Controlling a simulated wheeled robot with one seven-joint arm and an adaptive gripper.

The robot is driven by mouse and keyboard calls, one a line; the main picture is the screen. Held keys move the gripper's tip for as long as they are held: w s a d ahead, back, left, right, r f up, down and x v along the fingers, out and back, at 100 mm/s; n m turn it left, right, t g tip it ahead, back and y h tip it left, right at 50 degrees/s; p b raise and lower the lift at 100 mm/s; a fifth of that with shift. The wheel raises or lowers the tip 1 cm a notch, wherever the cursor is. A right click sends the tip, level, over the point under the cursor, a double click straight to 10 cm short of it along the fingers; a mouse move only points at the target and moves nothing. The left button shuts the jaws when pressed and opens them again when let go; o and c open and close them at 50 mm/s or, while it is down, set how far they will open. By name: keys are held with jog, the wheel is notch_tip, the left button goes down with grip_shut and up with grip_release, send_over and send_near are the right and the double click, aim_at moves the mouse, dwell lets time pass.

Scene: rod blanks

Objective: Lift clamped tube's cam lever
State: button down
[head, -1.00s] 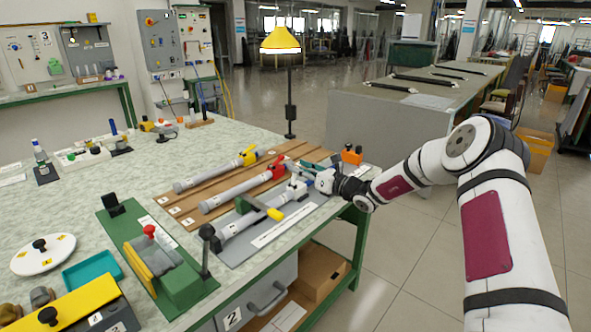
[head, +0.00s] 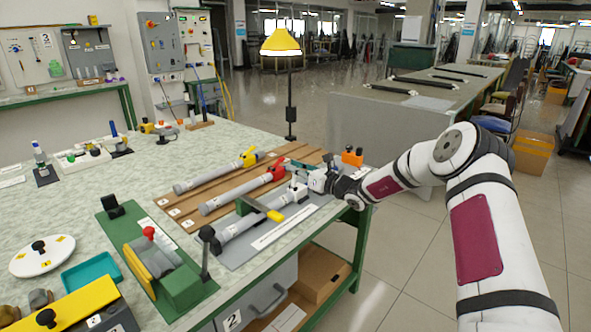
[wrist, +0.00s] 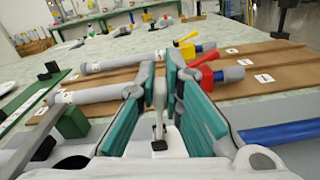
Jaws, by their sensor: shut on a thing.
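My gripper (head: 308,180) is at this end. In the wrist view, the teal fingers of my gripper (wrist: 160,85) are shut on the slim pale lever (wrist: 159,100), which stands upright between them. The fingers hide part of the lever and the tube's end.
Two more tubes lie behind on brown boards, one with a red lever (head: 275,170), one with a yellow lever (head: 249,157). An orange block (head: 352,157) stands at the table edge. A lamp (head: 281,45) rises behind. A green fixture (head: 165,265) stands front left.

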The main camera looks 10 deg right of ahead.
jog(key=shift+s+a+n+p, duration=0.4)
jog(key=shift+a+n, duration=0.15)
jog(key=shift+n, duration=0.65)
jog(key=c, duration=1.7)
grip_release()
jog(key=v, duration=1.2)
